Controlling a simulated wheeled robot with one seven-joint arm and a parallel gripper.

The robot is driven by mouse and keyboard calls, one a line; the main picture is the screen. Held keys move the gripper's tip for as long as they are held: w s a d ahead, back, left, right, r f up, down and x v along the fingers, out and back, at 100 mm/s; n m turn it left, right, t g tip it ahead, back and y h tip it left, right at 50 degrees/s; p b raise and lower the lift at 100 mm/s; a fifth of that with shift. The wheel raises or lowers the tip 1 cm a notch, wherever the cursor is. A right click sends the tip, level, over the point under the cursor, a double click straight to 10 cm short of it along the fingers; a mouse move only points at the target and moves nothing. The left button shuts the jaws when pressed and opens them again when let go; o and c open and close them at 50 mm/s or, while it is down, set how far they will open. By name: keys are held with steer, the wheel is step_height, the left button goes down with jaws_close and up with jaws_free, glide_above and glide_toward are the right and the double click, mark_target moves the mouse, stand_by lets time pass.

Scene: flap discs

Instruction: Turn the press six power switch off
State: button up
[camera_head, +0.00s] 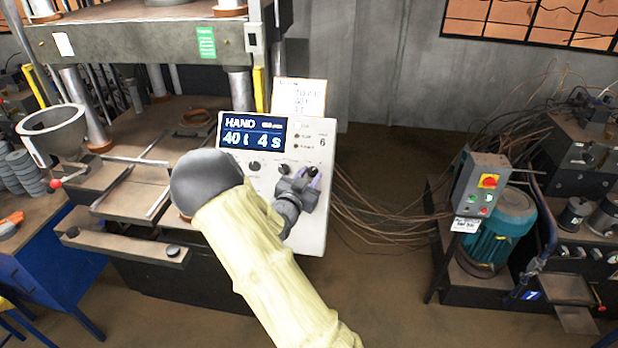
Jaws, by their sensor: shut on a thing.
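The press control panel (318,225) is a pale box marked 6, with a blue display (253,140) reading "HAND", "40 t" and "4 s". A row of dark knobs sits below the display. My gripper (305,180) is at the rightmost knob (313,171), with its fingers closed around it. This knob is at the panel's right side, under the 6. The gripper partly hides it, so its exact pointer direction and label cannot be read. My arm in a cream sleeve covers the lower left of the panel.
The large press (140,45) stands behind and left of the panel. A grey switch box (480,190) with a red and yellow switch stands right, near a teal motor (500,228). Loose cables (385,215) run between. Open floor lies in front.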

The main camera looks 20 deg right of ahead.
steer(key=shift+f+n+b, duration=0.15)
steer(key=shift+n+b, duration=0.25)
steer(key=shift+s+d+f+n+t+y+b, duration=0.15)
steer(key=shift+n+t+y+b, duration=0.35)
steer(key=shift+n+t+b, duration=0.5)
steer(key=n+y+b, duration=0.1)
steer(key=n+t+y+b, duration=0.1)
steer(key=n, duration=0.1)
steer(key=n+t+y+b, duration=0.1)
steer(key=n+b, duration=0.1)
steer(key=shift+s+d, duration=0.2)
steer(key=shift+d, duration=0.1)
steer(key=n+y+b, duration=0.2)
steer(key=n, duration=0.1)
steer(key=n+t+y, duration=0.1)
steer(key=n, duration=0.1)
steer(key=shift+s+d+r+y+b, duration=0.1)
steer(key=shift+d+r+y+b, duration=0.1)
steer(key=shift+d+y+b, duration=0.15)
steer(key=shift+r+n+y+b, duration=0.2)
steer(key=shift+n+y+b, duration=0.45)
steer(key=shift+n+y, duration=1)
steer(key=shift+n, duration=0.35)
steer(key=o, duration=1)
steer(key=shift+c, duration=0.2)
steer(key=shift+s, duration=0.1)
